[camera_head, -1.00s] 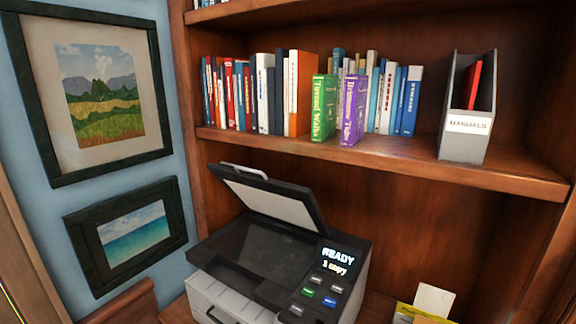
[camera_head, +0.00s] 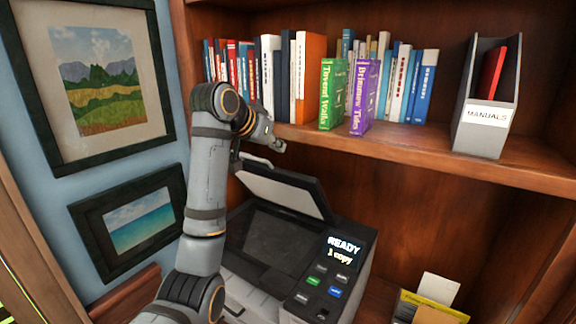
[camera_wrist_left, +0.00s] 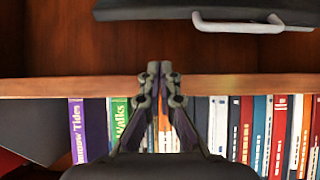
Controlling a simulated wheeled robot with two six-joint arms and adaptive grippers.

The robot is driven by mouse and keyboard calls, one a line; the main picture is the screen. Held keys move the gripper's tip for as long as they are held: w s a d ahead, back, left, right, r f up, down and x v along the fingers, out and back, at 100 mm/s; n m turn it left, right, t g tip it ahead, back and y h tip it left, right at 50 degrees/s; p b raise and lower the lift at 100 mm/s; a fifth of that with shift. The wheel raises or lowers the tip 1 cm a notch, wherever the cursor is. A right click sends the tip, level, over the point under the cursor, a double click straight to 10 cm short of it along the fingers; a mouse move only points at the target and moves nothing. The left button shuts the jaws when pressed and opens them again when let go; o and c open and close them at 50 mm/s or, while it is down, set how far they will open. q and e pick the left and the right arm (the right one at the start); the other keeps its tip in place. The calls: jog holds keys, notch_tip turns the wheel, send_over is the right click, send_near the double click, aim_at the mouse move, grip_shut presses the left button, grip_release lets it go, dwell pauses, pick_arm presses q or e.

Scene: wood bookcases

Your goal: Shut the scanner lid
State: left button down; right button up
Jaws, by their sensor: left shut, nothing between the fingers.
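The scanner (camera_head: 345,290) stands below the shelf, with its screen reading "READY 1 copy". Its lid (camera_head: 285,190) is raised and tilted, pale underside toward me, above the dark glass (camera_head: 275,243). A grey handle (camera_head: 252,160) sits on the lid's upper edge, partly hidden by my left arm. In the left wrist view the dark lid (camera_wrist_left: 150,10) and its handle (camera_wrist_left: 240,24) show at the top. My left gripper (camera_head: 279,146) is close above the lid near the handle, with no visible grip on it. Its fingers (camera_wrist_left: 160,68) are shut and empty.
The shelf (camera_head: 420,158) holds a row of books, a green book (camera_head: 332,95), a purple book (camera_head: 361,98) and a grey file holder (camera_head: 486,100) behind and above the lid. Framed pictures hang on the left wall. A card holder (camera_head: 430,300) stands right of the scanner.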

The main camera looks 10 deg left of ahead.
aim_at(288, 171)
pick_arm(q)
jog(key=p+x, duration=0.2)
jog(key=x, duration=0.1)
jog(key=p+x, duration=0.2)
jog(key=x, duration=0.1)
jog(key=r+p+x, duration=0.1)
jog(key=p+x, duration=0.1)
jog(key=x, duration=0.1)
jog(key=shift+w+d, duration=0.35)
jog(key=shift+w, duration=0.1)
jog(key=s+f, duration=0.1)
jog(key=s+a+f+p, duration=0.1)
jog(key=shift+s+a+f, duration=0.1)
jog(key=shift+s+f, duration=0.05)
jog(key=shift+s, duration=0.2)
jog(key=shift+s+a+f+p, duration=0.15)
jog(key=shift+s+p, duration=0.2)
jog(key=shift+s, duration=0.05)
jog(key=shift+w+f, duration=0.1)
jog(key=shift+w+f, duration=0.1)
